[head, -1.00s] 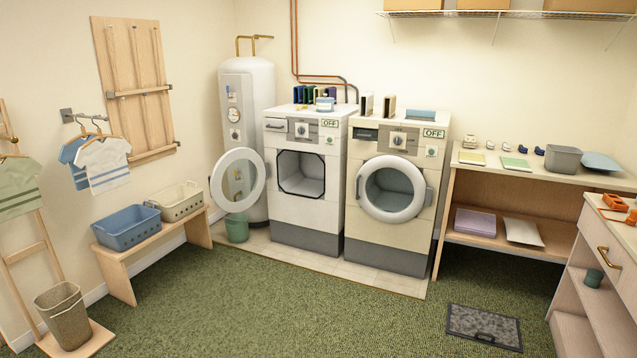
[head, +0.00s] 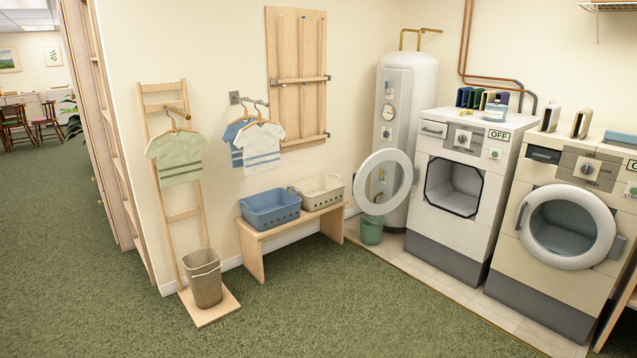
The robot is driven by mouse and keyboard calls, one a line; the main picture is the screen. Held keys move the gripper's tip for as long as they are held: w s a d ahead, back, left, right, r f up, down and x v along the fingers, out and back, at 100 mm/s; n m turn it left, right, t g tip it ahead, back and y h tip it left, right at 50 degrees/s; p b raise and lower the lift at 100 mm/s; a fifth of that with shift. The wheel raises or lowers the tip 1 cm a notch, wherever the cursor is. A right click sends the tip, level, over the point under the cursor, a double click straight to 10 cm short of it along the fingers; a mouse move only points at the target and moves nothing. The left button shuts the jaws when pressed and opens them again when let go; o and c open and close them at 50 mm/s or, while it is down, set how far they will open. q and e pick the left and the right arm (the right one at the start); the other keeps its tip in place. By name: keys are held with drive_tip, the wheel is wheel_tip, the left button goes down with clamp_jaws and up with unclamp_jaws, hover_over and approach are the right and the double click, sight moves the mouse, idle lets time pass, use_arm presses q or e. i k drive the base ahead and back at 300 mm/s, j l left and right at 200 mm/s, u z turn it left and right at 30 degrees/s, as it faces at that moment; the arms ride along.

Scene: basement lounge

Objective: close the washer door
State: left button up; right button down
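Two front-loading machines stand side by side at the right in the head view. The left machine (head: 461,190) is white with a grey base, and its dark-rimmed opening is exposed. Its round door (head: 403,181), a pale ring with a glass middle, stands swung open to the left of the machine, in front of the water heater. The right machine (head: 545,266) is cream, and its round door (head: 615,226) appears shut. I cannot tell from labels which one is the washer. Neither of my grippers is in view.
A water heater (head: 417,112) and a green bucket (head: 371,229) stand behind the open door. A wooden bench (head: 252,245) holds a blue basket (head: 270,210) and a cream basket (head: 320,192). A ladder rack (head: 184,214) and waste bin (head: 206,278) stand left. Green carpet in front is clear.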

sight(409, 174)
drive_tip(key=i+z, duration=0.2)
drive_tip(key=i, duration=2.55)
